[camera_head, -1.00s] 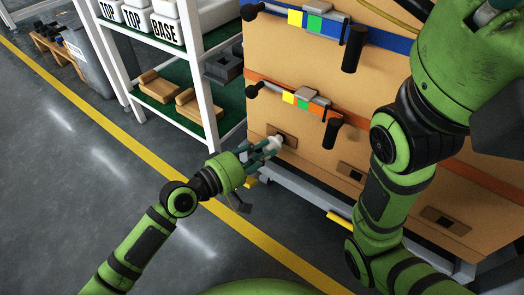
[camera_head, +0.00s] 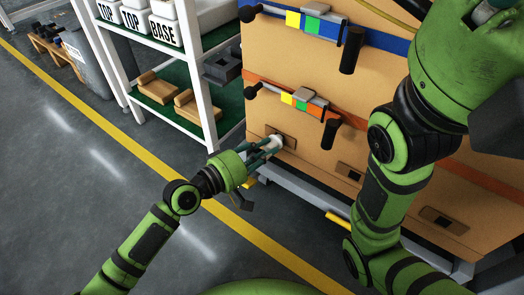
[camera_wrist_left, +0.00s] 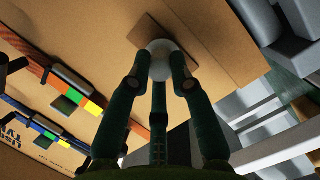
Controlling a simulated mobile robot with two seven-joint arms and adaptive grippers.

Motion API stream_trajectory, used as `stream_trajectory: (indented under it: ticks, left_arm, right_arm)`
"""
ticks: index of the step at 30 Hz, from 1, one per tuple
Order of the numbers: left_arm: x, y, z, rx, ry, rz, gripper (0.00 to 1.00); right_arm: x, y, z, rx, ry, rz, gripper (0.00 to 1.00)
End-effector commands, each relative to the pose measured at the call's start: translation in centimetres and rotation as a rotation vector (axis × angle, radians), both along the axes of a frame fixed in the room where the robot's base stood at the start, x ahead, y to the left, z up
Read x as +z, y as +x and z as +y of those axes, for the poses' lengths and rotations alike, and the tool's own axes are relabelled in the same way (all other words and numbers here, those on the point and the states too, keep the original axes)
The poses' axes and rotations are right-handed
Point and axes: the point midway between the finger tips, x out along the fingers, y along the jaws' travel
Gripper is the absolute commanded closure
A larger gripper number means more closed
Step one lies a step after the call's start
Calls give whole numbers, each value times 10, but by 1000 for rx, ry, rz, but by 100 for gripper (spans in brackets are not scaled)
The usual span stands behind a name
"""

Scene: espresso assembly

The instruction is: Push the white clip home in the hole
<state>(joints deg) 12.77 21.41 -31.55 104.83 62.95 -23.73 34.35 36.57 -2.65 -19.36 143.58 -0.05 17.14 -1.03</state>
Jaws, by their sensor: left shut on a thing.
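The white clip (camera_head: 275,141) is at the fingertips of my left gripper (camera_head: 267,147). It also shows as a rounded white end in the left wrist view (camera_wrist_left: 160,58), between the fingers. My left gripper is shut on it. The clip lies against or just in front of the dark brown recess with the hole (camera_head: 289,140), low at the left of the tan crate face; in the left wrist view the recess (camera_wrist_left: 149,30) lies right behind the clip. The clip and fingers hide the hole, so I cannot tell how deep the clip sits. My right gripper is out of view.
The tan crate (camera_head: 390,100) has further brown recesses (camera_head: 351,172) along its lower edge and strap latches (camera_head: 295,97) above. A white-framed shelf (camera_head: 205,75) with bins stands left of it. My right arm hangs before the crate's right part. The floor at left is open.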

Motion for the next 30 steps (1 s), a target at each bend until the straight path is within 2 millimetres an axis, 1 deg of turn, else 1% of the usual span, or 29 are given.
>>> stream_trajectory:
  ticks: [23, 30]
  left_arm:
    - [0, 13, -9, 0, -1, -1, 100]
    - [0, 12, -9, 0, -1, -1, 100]
  right_arm:
    - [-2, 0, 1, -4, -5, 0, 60]
    - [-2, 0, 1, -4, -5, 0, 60]
